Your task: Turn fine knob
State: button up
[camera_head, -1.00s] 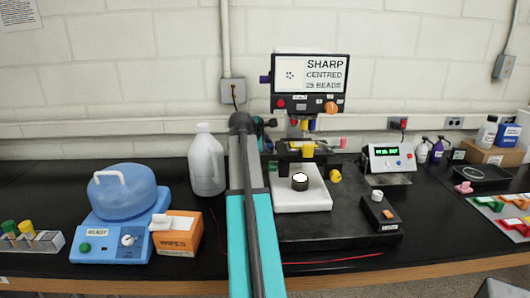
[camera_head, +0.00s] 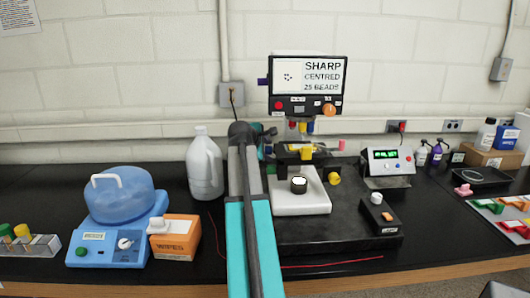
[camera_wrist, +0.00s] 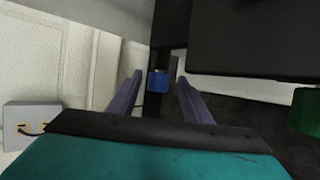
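My gripper (camera_wrist: 160,76) shows in the wrist view as two purple-grey fingers, spread apart. A small blue knob-like part (camera_wrist: 158,83) on a black upright appears between the fingertips; I cannot see contact. A green cylinder (camera_wrist: 308,110) is at the right edge. I cannot tell which part is the fine knob. In the head view, the microscope has a black screen housing (camera_head: 308,59), a white base (camera_head: 310,198), a yellow knob (camera_head: 334,179) low on its right and a purple knob (camera_head: 263,81) on its upper left. My arm hides its left side and the gripper tips.
A white jug (camera_head: 205,168) stands just left of my arm. A blue-lidded machine (camera_head: 122,195) and an orange wipes box (camera_head: 175,238) are farther left. A control box (camera_head: 385,162) and a small black switch box (camera_head: 380,213) are on the right. A red wire crosses the front.

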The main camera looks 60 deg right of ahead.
jog(key=shift+w, duration=0.1)
jog(key=shift+a+r, duration=0.1)
jog(key=shift+a+r, duration=0.25)
jog(key=shift+a, duration=0.2)
jog(key=b+v, duration=0.1)
jog(key=v, duration=1.1)
jog(key=shift+a+r+b, duration=0.2)
jog(key=shift+b, duration=0.2)
dwell(0.7)
